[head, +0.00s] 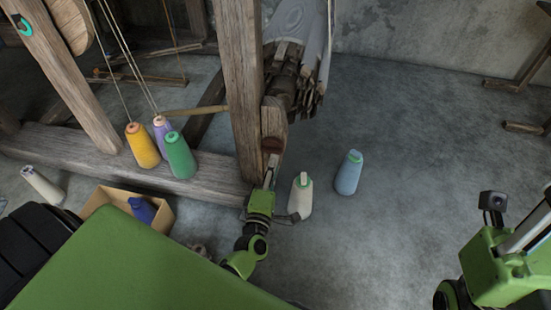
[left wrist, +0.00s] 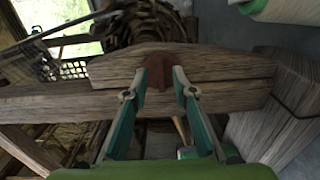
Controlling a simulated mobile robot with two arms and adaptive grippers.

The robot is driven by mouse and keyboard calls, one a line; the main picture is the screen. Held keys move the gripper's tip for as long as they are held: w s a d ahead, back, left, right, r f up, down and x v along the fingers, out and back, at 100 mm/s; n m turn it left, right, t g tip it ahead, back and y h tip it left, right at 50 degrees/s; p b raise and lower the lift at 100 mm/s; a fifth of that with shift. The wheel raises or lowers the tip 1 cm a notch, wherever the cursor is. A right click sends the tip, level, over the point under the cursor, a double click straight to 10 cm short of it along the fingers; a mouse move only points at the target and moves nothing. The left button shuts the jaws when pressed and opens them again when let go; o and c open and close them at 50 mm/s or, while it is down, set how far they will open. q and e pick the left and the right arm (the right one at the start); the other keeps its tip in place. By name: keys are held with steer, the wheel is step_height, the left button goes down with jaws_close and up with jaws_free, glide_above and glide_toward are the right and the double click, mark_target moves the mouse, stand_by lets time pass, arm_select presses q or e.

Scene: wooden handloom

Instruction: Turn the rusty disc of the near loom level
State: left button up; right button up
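The rusty disc (head: 271,145) is a small reddish-brown piece on the near loom's wooden frame, beside the upright post (head: 241,90). In the left wrist view the disc (left wrist: 157,75) sits against a weathered wooden board (left wrist: 230,68), between my fingertips. My left gripper (head: 270,178) reaches up to it in the head view. In the left wrist view both fingers of the left gripper (left wrist: 161,80) lie along the disc's sides, with no clear gap. The fingers partly cover its edges. My right gripper (head: 525,232) is at the right edge, away from the loom; its fingertips are not clear.
A cream cone (head: 300,199) and a blue cone (head: 349,174) stand right of my left gripper. Yellow (head: 141,146), purple (head: 161,137) and green (head: 179,157) cones stand on the loom's low beam. A cardboard box (head: 166,217) is nearby.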

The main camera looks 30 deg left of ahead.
arm_select(q)
steer(key=v, duration=0.8)
steer(key=shift+r, duration=0.1)
